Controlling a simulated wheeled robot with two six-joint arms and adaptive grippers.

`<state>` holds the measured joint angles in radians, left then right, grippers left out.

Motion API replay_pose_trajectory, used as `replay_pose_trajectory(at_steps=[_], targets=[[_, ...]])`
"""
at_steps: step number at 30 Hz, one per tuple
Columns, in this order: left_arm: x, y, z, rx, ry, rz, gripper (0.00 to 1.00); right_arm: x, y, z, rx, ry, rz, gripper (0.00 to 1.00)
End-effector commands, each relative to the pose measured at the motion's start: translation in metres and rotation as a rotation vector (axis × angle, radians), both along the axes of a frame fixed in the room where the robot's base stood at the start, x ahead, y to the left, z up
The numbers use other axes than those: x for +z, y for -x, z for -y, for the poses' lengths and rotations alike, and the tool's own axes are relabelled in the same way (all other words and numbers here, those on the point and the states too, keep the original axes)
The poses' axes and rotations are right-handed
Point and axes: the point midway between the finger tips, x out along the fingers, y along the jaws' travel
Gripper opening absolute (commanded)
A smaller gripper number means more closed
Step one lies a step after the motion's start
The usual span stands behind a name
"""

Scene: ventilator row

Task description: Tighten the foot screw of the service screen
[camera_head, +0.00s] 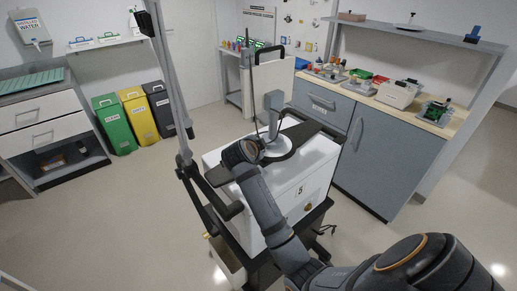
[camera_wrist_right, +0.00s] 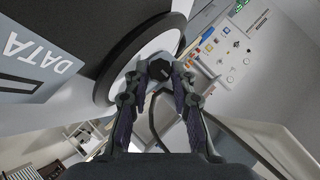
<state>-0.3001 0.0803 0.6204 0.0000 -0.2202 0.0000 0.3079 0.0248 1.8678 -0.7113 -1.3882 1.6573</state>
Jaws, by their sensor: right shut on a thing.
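The service screen appears in the head view as a pale upright panel (camera_head: 283,78) with a black handle on top. A grey stem block (camera_head: 272,101) in front of it stands over a round pale foot (camera_head: 276,149) on the white ventilator unit (camera_head: 293,187). My right gripper (camera_wrist_right: 161,71) is at the left side of the foot; its own wrist hides the fingers in the head view. In the wrist view its two fingers are closed on either side of a dark screw head (camera_wrist_right: 160,70) beside the round foot (camera_wrist_right: 110,70). My left gripper is not in view.
A counter with grey cabinets (camera_head: 394,144) stands on the right, with trays and devices on top. Green, yellow and dark bins (camera_head: 136,116) stand by the back wall. A tall grey pole (camera_head: 170,75) rises left of the unit. The floor to the left is clear.

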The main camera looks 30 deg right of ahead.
Motion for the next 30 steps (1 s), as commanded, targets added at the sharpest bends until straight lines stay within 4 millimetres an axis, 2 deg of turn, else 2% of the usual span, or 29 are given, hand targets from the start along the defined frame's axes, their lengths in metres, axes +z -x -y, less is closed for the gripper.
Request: replay_pose_trajectory(at_steps=[11, 12, 16, 26, 30], targets=[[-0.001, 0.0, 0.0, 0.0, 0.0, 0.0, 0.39, 0.0, 0.0, 0.0, 0.0, -0.001, 0.005, 0.0], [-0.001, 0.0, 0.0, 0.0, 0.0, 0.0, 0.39, 0.0, 0.0, 0.0, 0.0, -0.001, 0.005, 0.28], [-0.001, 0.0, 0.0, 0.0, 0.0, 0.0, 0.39, 0.0, 0.0, 0.0, -0.001, -0.001, 0.004, 0.46], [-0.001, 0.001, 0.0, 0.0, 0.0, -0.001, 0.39, 0.0, 0.0, -0.001, 0.0, -0.002, 0.003, 0.47], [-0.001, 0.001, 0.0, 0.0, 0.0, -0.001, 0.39, 0.005, 0.007, -0.01, 0.001, -0.005, 0.006, 0.47]])
